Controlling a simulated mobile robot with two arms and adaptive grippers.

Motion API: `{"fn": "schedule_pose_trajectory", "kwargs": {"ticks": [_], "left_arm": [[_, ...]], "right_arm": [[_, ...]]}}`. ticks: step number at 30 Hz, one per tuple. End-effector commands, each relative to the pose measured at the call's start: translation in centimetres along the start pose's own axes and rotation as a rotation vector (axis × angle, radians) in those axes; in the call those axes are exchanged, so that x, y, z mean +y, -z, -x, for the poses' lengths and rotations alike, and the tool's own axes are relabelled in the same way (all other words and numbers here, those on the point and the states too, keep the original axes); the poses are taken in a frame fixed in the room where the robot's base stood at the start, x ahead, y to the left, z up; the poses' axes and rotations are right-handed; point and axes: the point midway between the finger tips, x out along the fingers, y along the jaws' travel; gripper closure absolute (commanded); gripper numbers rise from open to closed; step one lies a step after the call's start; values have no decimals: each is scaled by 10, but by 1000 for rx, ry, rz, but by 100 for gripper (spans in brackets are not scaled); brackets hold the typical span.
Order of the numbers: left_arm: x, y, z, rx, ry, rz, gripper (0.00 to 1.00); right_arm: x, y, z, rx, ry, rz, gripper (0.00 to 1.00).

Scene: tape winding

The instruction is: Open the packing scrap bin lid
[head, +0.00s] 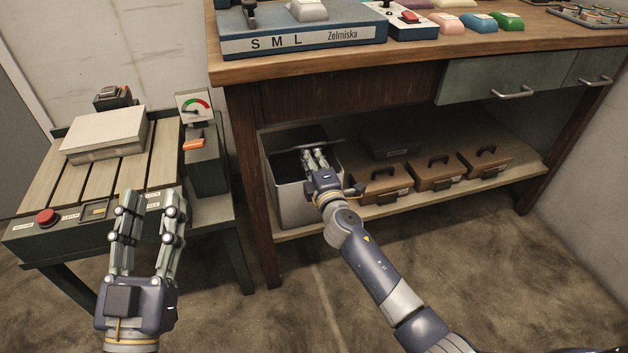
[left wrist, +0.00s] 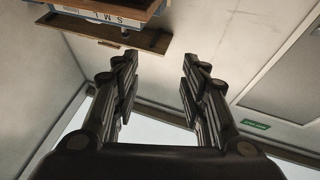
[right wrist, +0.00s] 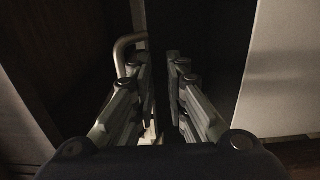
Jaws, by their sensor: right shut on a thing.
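The packing scrap bin (head: 292,206) is a grey box at the left end of the lower shelf under the workbench. Its dark lid (head: 328,141) appears tilted up, with dark interior showing at the left. My right gripper (head: 314,156) reaches to the top of the bin, its fingers close together on the lid's handle. In the right wrist view the pale curved handle (right wrist: 121,52) shows beside the fingers (right wrist: 162,62); the grip itself is partly hidden and dark. My left gripper (head: 150,197) is open and empty, in front of the side table; it also shows in the left wrist view (left wrist: 158,68).
Several brown boxes with dark handles (head: 380,184) stand right of the bin on the shelf (head: 450,193). The workbench top (head: 420,54) overhangs the bin. A slatted side table (head: 95,185) stands at the left. The floor in front is clear.

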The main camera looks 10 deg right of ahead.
Motion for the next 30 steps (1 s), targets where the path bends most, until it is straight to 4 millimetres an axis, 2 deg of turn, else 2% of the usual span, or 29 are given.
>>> {"fn": "schedule_pose_trajectory", "kwargs": {"ticks": [1,12,30], "left_arm": [[-1,-4,0,-21,1,-1,60],[-5,-32,4,-173,9,-6,60],[-8,-54,11,-293,15,-9,60]], "right_arm": [[-13,3,6,5,23,-1,100],[-9,1,34,3,15,0,100],[-8,0,81,1,9,2,100]]}}
